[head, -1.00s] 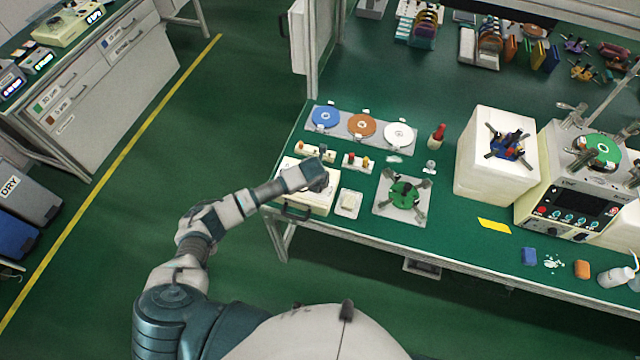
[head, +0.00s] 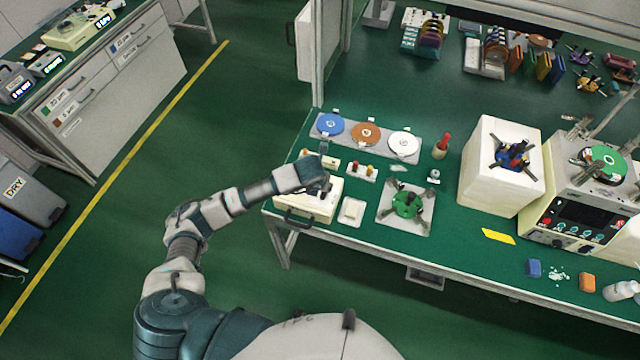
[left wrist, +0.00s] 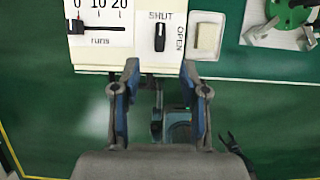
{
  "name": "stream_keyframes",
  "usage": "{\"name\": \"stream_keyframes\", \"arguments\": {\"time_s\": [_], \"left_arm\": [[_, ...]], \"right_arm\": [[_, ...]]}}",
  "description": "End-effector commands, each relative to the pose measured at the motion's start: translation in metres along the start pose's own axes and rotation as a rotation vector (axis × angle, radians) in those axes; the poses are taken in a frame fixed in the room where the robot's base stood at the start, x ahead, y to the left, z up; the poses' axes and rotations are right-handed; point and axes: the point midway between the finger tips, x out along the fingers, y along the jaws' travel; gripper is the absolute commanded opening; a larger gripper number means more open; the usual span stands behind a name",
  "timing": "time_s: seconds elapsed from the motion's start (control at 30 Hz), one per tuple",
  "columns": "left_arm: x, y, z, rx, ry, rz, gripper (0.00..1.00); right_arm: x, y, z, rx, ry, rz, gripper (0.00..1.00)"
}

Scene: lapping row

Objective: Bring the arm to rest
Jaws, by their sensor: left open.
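My left gripper (head: 322,172) is over the cream box (head: 296,208) at the left front corner of the green bench. In the left wrist view its two blue-and-grey fingers (left wrist: 159,75) are spread apart with nothing between them. The tips are at the near edge of the box's top face (left wrist: 135,54). That face carries a black slider (left wrist: 95,27) on a 0-10-20 "runs" scale, with its marker near 0. Beside it is a black knob (left wrist: 160,38) between the words SHUT and OPEN. My right gripper is not in view.
A pale square block on a small tray (head: 351,211) and a plate with a green clamp fixture (head: 407,205) stand right of the box. Blue, orange and white discs lie on a grey rack (head: 366,134) behind. Open green floor (head: 130,240) lies left of the bench.

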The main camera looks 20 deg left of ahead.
Motion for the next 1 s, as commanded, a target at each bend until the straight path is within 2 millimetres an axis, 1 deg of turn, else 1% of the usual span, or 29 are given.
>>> {"name": "stream_keyframes", "arguments": {"time_s": [0.07,0.17,0.63,0.73,0.77,0.87,0.93,0.97,1.0], "left_arm": [[-0.006,0.000,0.000,0.000,0.000,0.000,0.44],[-0.010,0.000,0.000,0.000,0.000,0.000,0.44],[-0.009,0.000,0.000,0.000,0.001,0.000,0.44],[-0.009,-0.008,-0.004,0.005,0.005,-0.033,0.44],[-0.008,-0.015,-0.006,0.009,0.009,-0.062,0.44],[-0.011,-0.057,-0.022,0.027,0.027,-0.245,0.44],[-0.022,-0.102,-0.038,0.027,0.038,-0.454,0.44],[-0.032,-0.123,-0.044,0.018,0.040,-0.561,0.44],[-0.049,-0.151,-0.052,-0.005,0.040,-0.714,0.44]], "right_arm": [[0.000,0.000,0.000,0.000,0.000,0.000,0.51],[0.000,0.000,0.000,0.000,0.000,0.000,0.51],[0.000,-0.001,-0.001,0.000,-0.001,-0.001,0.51],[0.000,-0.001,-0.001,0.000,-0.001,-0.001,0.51],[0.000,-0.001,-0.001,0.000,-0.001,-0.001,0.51],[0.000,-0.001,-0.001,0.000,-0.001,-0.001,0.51],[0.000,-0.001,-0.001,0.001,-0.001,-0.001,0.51],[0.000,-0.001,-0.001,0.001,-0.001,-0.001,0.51],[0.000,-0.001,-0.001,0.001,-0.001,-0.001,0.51]]}}
